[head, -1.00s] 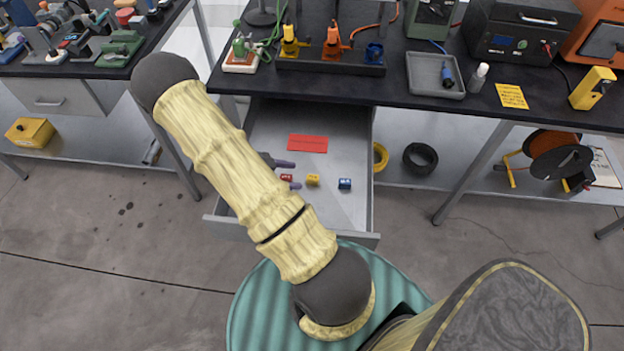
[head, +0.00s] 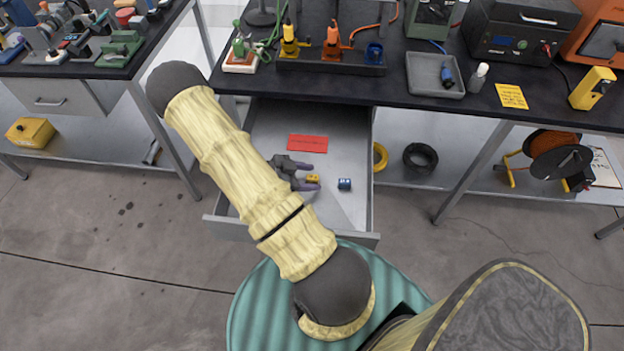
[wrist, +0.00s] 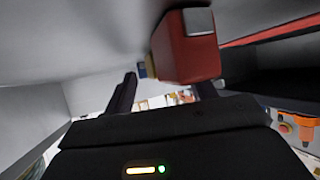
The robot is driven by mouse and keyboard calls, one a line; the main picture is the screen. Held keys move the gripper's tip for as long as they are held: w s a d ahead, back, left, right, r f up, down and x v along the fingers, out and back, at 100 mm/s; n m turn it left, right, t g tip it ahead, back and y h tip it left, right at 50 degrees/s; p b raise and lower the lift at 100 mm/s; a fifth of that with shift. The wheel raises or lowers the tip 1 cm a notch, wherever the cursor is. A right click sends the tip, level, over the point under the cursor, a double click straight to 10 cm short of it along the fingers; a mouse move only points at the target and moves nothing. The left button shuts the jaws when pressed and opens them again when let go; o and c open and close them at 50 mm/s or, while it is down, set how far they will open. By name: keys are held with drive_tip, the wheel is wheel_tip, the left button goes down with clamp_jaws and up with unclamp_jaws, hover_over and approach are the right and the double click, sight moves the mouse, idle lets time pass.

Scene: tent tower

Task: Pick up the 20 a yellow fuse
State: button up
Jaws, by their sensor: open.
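The yellow fuse (head: 313,179) lies in the open drawer, small and partly covered by my gripper (head: 307,177) in the head view. My gripper is open, its dark fingertips reaching to either side of the yellow fuse. In the wrist view, my gripper (wrist: 166,85) has its fingers apart, and a red fuse (wrist: 187,47) looms large near the right finger. A sliver of the yellow fuse (wrist: 153,66) shows behind the red one. The blue fuse (head: 344,184) lies right of the yellow one. The red fuse is hidden in the head view.
The grey drawer (head: 345,215) is pulled out under the black workbench (head: 400,92). A red card (head: 307,143) lies farther back in it. Drawer walls stand close around my gripper. The drawer floor beyond the blue fuse is clear.

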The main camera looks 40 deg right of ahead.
sight(308, 178)
clamp_jaws()
wheel_tip(308, 178, up, 10)
drive_tip(key=shift+p, duration=0.4)
idle(0.3)
idle(0.4)
